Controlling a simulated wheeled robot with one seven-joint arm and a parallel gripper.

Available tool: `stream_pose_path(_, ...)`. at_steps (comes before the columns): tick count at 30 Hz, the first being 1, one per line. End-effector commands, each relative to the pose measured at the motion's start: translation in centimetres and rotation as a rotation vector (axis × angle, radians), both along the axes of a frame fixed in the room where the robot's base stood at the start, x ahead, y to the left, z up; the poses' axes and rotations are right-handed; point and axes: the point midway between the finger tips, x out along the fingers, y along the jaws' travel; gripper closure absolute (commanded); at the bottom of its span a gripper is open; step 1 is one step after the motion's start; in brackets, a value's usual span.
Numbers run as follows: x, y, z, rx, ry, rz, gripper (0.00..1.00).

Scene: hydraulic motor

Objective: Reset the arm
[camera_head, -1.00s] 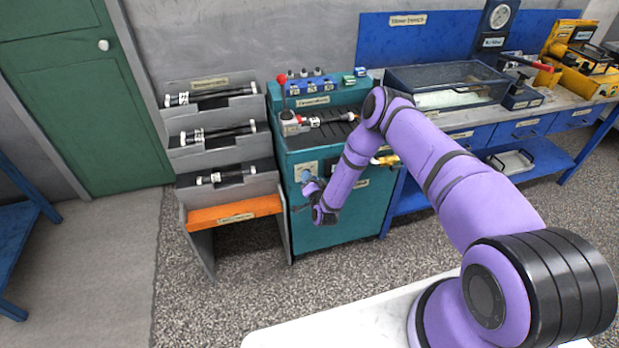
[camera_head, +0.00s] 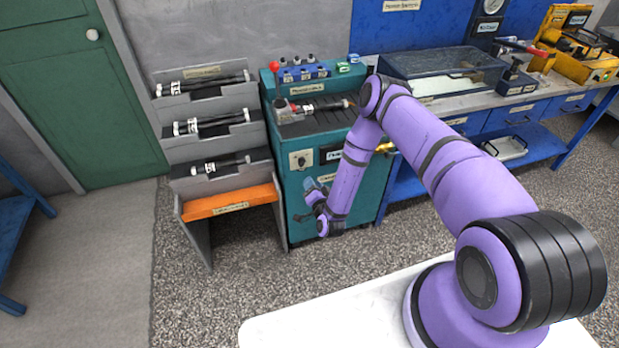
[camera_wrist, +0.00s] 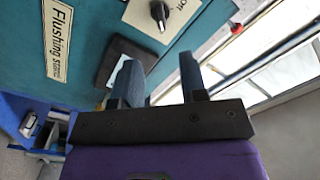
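My gripper (camera_head: 310,188) hangs in front of the teal flushing stand (camera_head: 345,222), beside its front face. In the wrist view my gripper (camera_wrist: 160,78) has two blue-grey fingers set well apart with nothing between them. The stand's front (camera_wrist: 105,30) fills the upper left there, with a "Flushing stand" label (camera_wrist: 58,45) and a black knob (camera_wrist: 160,12). My purple arm covers part of the stand's right side in the head view.
A grey rack (camera_head: 212,150) with black cylinders (camera_head: 212,123) and an orange shelf (camera_head: 228,201) stands left of the stand. A cylinder with red and white parts (camera_head: 315,107) lies on the stand. A blue bench (camera_head: 500,118) is at right. Floor is clear in front.

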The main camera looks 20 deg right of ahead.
Motion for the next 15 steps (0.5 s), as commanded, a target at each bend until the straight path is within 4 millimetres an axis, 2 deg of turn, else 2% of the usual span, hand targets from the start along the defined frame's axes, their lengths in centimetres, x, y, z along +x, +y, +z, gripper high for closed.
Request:
stream_pose_path(8,0.5,0.0,0.5,-0.006,0.003,0.006,0.61)
stream_pose_path(11,1.7,0.0,2.0,-0.026,0.016,0.026,0.61)
stream_pose_path(15,4.5,-0.1,5.6,-0.076,0.057,0.073,0.61)
